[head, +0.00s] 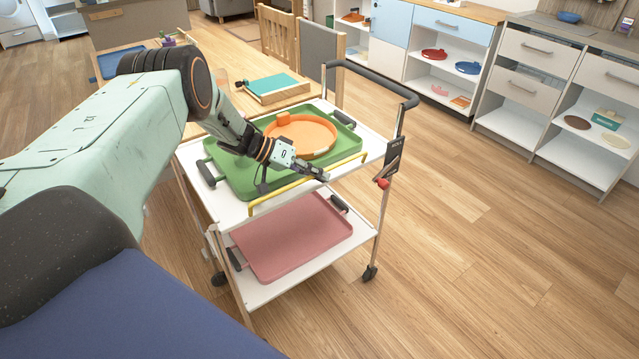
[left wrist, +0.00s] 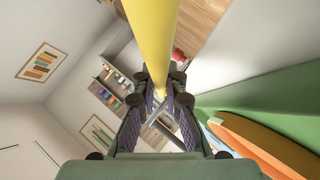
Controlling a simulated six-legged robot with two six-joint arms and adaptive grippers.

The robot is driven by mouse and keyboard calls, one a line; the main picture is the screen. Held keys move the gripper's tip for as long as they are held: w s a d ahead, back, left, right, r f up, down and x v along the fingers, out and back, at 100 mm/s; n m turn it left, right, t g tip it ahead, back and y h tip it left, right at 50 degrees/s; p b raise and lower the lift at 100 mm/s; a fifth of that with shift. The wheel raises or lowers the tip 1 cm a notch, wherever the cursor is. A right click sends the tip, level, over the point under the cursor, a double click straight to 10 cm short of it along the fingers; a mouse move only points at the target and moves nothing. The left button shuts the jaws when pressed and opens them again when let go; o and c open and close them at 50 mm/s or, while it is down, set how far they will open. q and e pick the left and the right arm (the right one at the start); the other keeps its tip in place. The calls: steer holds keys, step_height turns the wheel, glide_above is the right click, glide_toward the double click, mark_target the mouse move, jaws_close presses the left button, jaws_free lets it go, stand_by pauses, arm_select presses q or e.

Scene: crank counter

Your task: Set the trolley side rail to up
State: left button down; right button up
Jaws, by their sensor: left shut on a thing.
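The trolley (head: 228,216) is white with two shelves and a dark push handle. Its side rail (head: 283,195) is a thin yellow bar along the near long edge of the top shelf, with short bent ends. My left gripper (head: 319,174) is at the rail, right of its middle. In the left wrist view the yellow rail (left wrist: 153,35) runs from the top edge down between the fingers (left wrist: 160,103), which are shut on it. The gripper hides part of the rail in the head view. My right gripper is not in view.
A green tray (head: 233,183) with an orange round dish (head: 318,152) is on the top shelf. A pink tray (head: 290,240) lies on the lower shelf. A red knob (head: 382,183) is on the trolley's right post. A wooden table stands behind. The floor at right is clear.

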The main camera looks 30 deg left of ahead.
arm_select(q)
steer(key=shift+w+a+f+n+h+b, duration=0.15)
steer(key=shift+a+n+h+b, duration=0.25)
steer(key=shift+b, duration=0.8)
steer(key=shift+w+a+r+n+h+b, duration=0.15)
steer(key=shift+h+b, duration=0.45)
steer(key=shift+b, duration=0.6)
steer(key=shift+n+b, duration=0.25)
steer(key=shift+b, duration=0.15)
steer(key=c, duration=1.4)
jaws_free()
